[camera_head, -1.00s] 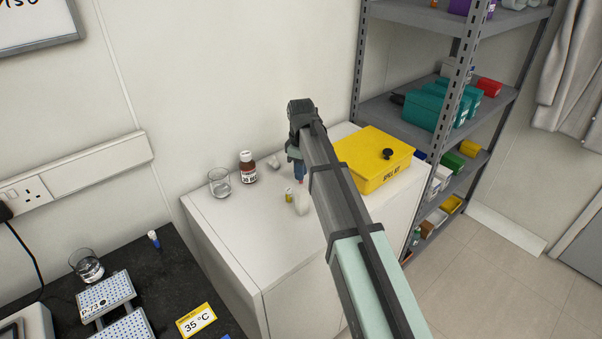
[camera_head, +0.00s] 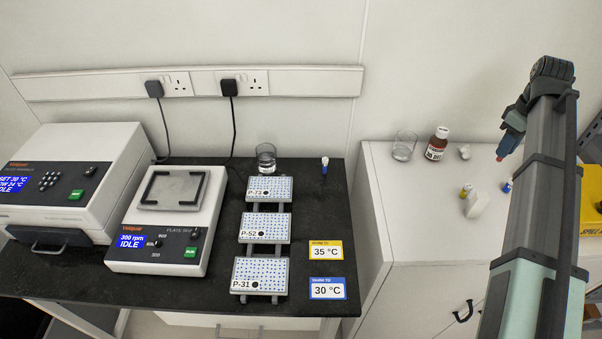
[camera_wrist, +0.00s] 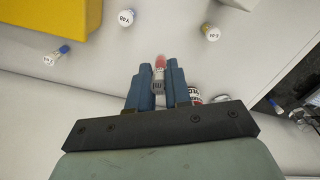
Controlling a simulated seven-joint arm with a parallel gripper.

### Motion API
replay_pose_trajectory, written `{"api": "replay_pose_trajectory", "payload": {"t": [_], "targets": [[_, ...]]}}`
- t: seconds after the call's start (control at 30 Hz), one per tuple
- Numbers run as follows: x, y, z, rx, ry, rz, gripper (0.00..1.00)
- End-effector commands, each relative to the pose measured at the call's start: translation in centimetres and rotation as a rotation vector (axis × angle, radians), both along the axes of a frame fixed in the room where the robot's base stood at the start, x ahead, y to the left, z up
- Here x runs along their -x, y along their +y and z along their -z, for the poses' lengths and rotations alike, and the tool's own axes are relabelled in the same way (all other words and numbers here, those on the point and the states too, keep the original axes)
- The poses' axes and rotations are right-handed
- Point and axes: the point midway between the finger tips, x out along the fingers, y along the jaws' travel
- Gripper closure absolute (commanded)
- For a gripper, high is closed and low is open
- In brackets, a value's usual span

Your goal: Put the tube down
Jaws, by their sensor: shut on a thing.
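My gripper (camera_head: 509,141) is over the white cabinet top (camera_head: 415,185) at the right of the head view. It is shut on a tube with a red-pink end (camera_head: 500,158). In the wrist view my blue fingers (camera_wrist: 157,86) close on both sides of this tube (camera_wrist: 159,64), and its red-pink end points out past them. The fingers hide part of the tube. It looks held above the cabinet top; I cannot tell the exact gap.
A beaker (camera_head: 404,146), brown bottle (camera_head: 437,143), blue-capped tube (camera_head: 507,186), yellow-capped tube (camera_head: 466,190) and white items share the cabinet top. The yellow box (camera_head: 592,205) is at right. The dark bench (camera_head: 215,280) holds machines, plates and another blue-capped tube (camera_head: 324,166).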

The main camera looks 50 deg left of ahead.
Motion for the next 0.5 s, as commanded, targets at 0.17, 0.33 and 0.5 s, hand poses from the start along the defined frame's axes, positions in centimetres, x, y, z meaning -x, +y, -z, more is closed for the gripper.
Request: {"api": "replay_pose_trajectory", "payload": {"t": [0.17,0.33,0.5], "targets": [[1.0,2.8,0.0,0.0,0.0,-0.04,1.0],[3.3,7.9,0.2,0.0,0.002,-0.115,1.0],[6.4,13.3,0.6,0.002,0.006,-0.198,1.0]]}}
